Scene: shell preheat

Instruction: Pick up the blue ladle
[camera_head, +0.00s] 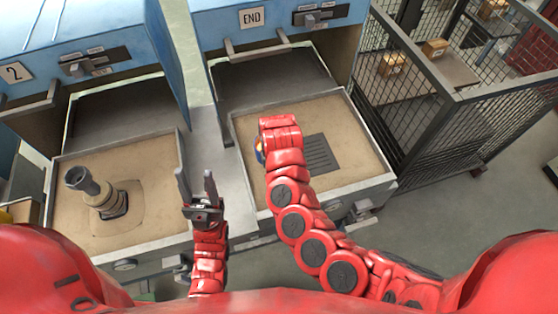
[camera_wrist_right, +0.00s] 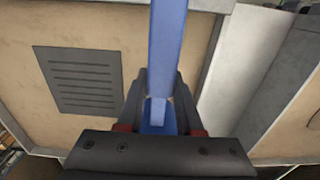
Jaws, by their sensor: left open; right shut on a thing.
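The blue ladle (camera_wrist_right: 168,40) shows in the right wrist view as a long straight blue bar between the fingers. My right gripper (camera_wrist_right: 159,100) is shut on it, above a tan drawer floor. My left gripper (camera_head: 195,182) is open and empty, pointing up near the gap between the two drawers.
The right drawer (camera_head: 374,183) has a dark slotted plate (camera_head: 319,153) on its floor. The left drawer (camera_head: 65,177) holds a grey-brown flanged part (camera_head: 103,193). Blue machine fronts (camera_head: 215,28) stand behind the drawers. A mesh cage (camera_head: 400,70) stands right of the right drawer.

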